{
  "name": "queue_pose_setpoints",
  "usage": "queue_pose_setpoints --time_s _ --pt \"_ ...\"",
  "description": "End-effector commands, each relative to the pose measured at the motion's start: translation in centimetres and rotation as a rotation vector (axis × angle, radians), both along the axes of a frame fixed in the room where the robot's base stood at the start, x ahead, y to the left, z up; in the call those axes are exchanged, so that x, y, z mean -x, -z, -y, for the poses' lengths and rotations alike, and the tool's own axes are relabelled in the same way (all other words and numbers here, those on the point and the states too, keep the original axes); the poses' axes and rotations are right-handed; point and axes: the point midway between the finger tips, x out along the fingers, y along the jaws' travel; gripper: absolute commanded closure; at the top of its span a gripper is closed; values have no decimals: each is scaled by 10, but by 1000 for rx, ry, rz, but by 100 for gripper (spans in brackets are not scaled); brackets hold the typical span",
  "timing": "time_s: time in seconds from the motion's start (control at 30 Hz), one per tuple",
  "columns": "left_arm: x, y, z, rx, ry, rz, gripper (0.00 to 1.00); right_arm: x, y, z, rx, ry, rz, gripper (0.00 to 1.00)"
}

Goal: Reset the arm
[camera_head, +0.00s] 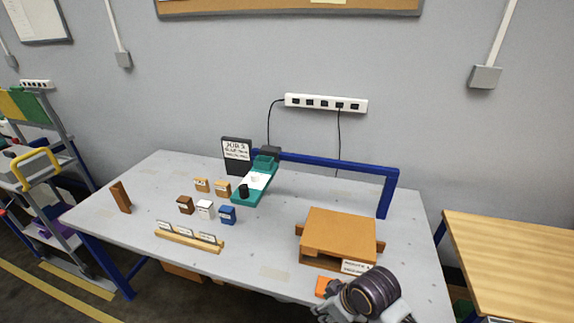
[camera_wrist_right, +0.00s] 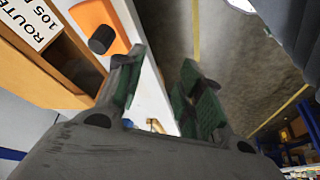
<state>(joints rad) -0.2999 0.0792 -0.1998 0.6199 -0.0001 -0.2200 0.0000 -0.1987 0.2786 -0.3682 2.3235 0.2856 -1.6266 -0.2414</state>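My right gripper (camera_head: 330,312) is at the front right edge of the table in the head view, below the orange-brown box. In the right wrist view its two green-padded fingers (camera_wrist_right: 160,95) stand apart with nothing between them. The teal pen plotter (camera_head: 250,192) stands at the middle back of the table, with a white sheet on it and a black cylinder at its near end. My left gripper is not in view.
An orange-brown box (camera_head: 340,232) with a route label is close to the right gripper; an orange piece (camera_head: 323,287) lies before it. Several small blocks (camera_head: 206,209), a card rack (camera_head: 188,240) and a brown upright block (camera_head: 121,197) are at left. A blue frame (camera_head: 340,166) spans the back.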

Motion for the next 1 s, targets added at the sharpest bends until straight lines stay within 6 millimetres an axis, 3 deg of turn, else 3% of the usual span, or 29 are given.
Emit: queue_pose_setpoints --time_s 0.5,1.0 --pt "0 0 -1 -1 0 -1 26 41 21 72 13 405 -57 63" --pt "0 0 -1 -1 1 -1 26 68 29 113 53 594 -81 63"
